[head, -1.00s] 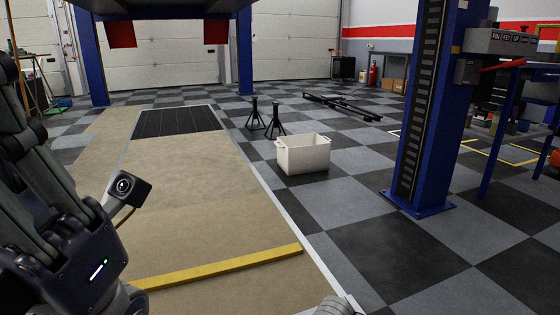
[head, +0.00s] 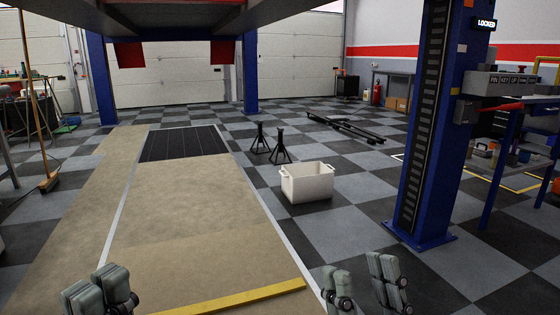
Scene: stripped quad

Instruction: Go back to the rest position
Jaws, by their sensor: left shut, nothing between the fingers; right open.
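My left gripper (head: 99,289) shows at the bottom left of the head view, above the tan floor strip. Its grey finger pads are close together with nothing held between them. My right gripper (head: 364,283) shows at the bottom, right of the middle, over the checkered floor. Its fingers stand apart and the gap is empty. The lower parts of both grippers are cut off by the picture's edge.
A white bin (head: 307,184) stands on the floor ahead, with two black jack stands (head: 281,150) behind it. A blue lift post (head: 422,140) rises at the right. A yellow bar (head: 240,297) lies across the tan strip. A broom (head: 46,150) stands at the left.

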